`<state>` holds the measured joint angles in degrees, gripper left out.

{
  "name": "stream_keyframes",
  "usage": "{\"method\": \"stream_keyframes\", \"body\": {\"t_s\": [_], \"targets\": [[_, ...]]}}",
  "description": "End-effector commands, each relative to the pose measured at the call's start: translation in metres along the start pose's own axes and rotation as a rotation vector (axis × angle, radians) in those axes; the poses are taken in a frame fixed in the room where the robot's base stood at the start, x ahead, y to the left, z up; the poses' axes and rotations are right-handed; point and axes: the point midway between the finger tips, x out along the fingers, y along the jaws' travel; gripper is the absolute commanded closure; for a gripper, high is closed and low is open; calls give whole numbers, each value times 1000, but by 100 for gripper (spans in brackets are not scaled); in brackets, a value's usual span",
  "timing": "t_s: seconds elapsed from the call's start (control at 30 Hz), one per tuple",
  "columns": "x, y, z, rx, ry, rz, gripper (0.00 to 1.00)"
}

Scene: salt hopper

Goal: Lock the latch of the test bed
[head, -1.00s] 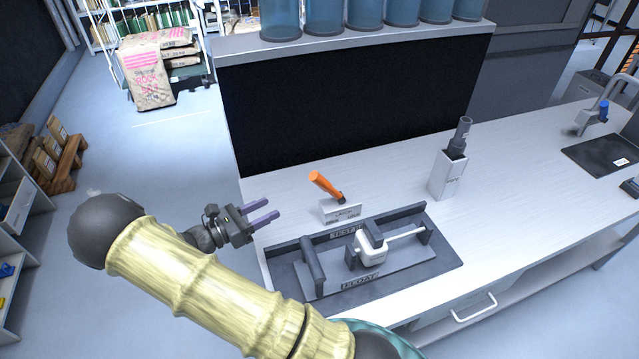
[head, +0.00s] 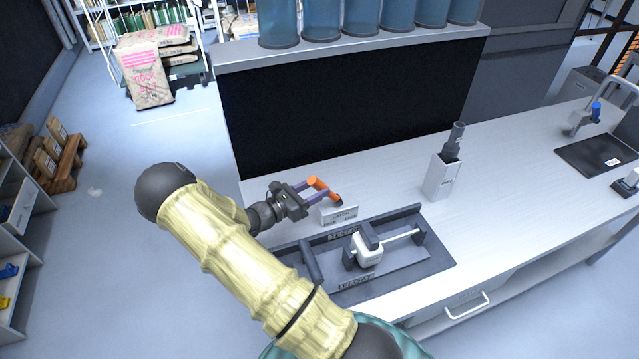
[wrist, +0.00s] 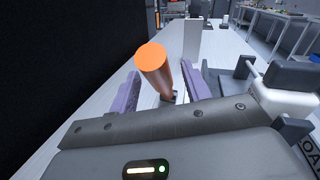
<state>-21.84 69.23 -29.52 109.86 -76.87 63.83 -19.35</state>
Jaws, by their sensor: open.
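The test bed (head: 405,265) is a dark grey tray on the white bench, with a white part and a dark clamp block (head: 371,241) on it. An orange-handled latch lever (head: 318,185) leans up to the left from a small light labelled block behind the test bed. My gripper (head: 318,192) is at the orange handle with its purple fingers apart. In the wrist view the orange handle (wrist: 154,66) stands tilted between the two open fingers (wrist: 157,92). I cannot tell whether either finger touches it. The lever's dark foot shows behind the handle.
A grey holder with a dark tool (head: 443,175) stands to the right of the lever. A black panel (head: 340,110) rises behind the bench, under a shelf of blue containers.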

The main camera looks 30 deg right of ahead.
Motion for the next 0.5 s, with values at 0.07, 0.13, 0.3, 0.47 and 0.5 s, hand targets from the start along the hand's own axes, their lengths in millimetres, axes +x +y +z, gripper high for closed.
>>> {"method": "stream_keyframes", "body": {"t_s": [0.07,0.13,0.3,0.47,0.5], "targets": [[9,0,1,-2,-1,0,52],[13,0,1,-2,0,2,52],[17,0,0,-1,0,3,52],[19,0,-1,-1,1,-1,54],[19,0,-1,-1,1,-1,62]]}}
